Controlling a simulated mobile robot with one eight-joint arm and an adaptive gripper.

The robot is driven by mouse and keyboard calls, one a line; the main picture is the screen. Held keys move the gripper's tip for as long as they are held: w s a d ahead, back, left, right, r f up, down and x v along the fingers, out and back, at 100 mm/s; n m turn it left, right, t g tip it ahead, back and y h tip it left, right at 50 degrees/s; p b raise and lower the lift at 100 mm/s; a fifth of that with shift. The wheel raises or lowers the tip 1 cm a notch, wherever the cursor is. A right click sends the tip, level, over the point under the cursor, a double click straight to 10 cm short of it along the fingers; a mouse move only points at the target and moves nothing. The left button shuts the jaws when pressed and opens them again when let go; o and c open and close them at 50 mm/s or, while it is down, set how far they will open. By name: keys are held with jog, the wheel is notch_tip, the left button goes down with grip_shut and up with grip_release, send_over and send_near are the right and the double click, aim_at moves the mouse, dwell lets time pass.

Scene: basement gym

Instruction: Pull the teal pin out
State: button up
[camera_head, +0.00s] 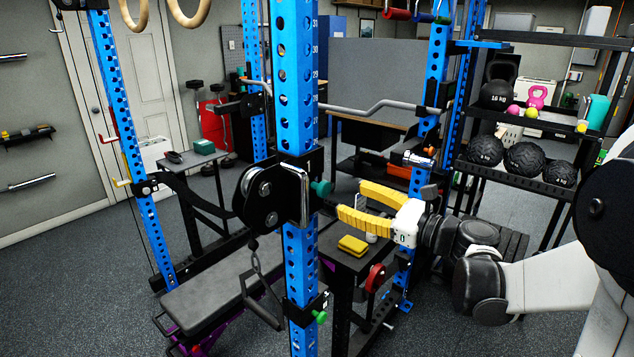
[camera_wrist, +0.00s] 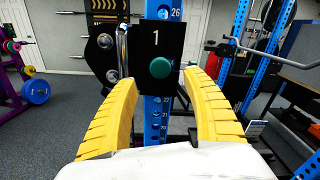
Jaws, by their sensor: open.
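The teal pin (camera_head: 321,188) sticks out of the right side of a black carriage (camera_head: 287,193) on the blue upright (camera_head: 300,250). In the wrist view its round teal knob (camera_wrist: 160,68) faces me on the black block (camera_wrist: 150,45) marked "1". My gripper (camera_head: 350,203) has yellow ribbed fingers and is open, pointing left toward the pin. In the wrist view the fingers (camera_wrist: 160,88) spread to either side below the knob. The knob is a little beyond the fingertips, and nothing is held. The pin's shaft is hidden inside the block.
A green-headed pin (camera_head: 320,316) sits lower on the same upright. A pulley (camera_head: 262,190) with a hanging handle (camera_head: 262,300) is left of the carriage. A black table (camera_head: 345,262) with a yellow block (camera_head: 353,245) lies below my gripper. A bench (camera_head: 215,285) stands lower left.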

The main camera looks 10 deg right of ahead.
aim_at(327, 189)
jog(key=b+x, duration=0.1)
jog(key=x, duration=0.7)
jog(key=shift+w+a, duration=0.2)
jog(key=shift+w, duration=0.05)
jog(key=shift+c, duration=0.4)
grip_shut()
jog(key=shift+s+d, duration=0.1)
